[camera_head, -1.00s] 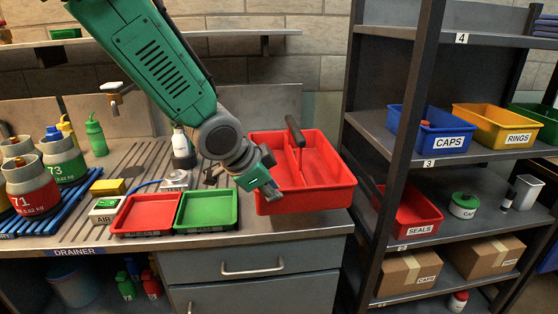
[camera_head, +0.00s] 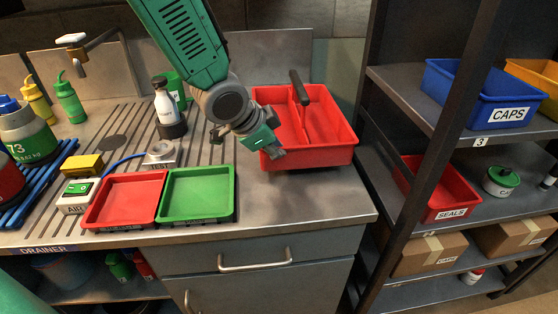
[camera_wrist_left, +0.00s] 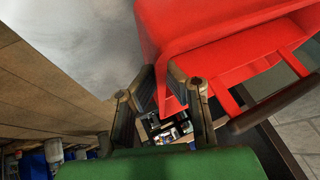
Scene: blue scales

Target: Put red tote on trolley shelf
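The red tote (camera_head: 335,150), with a dark bar handle (camera_head: 300,88), is at the right end of the grey counter. Whether its base touches the counter is hard to tell. My left gripper (camera_head: 272,152) is at the tote's near left corner. In the left wrist view, its fingers (camera_wrist_left: 165,98) are close together with red tote wall (camera_wrist_left: 200,30) between and beside them, so it looks shut on the tote. The trolley (camera_head: 400,197) stands to the right, with its shelf marked 3 (camera_head: 420,112) holding a blue CAPS bin (camera_head: 470,92). My right gripper is not in view.
Red (camera_head: 125,200) and green (camera_head: 197,193) trays lie left of the tote. A white bottle (camera_head: 165,104) stands behind them. A red SEALS bin (camera_head: 447,194) and cartons (camera_head: 430,254) fill lower shelves. A dark trolley post (camera_head: 455,130) rises in front of the shelves.

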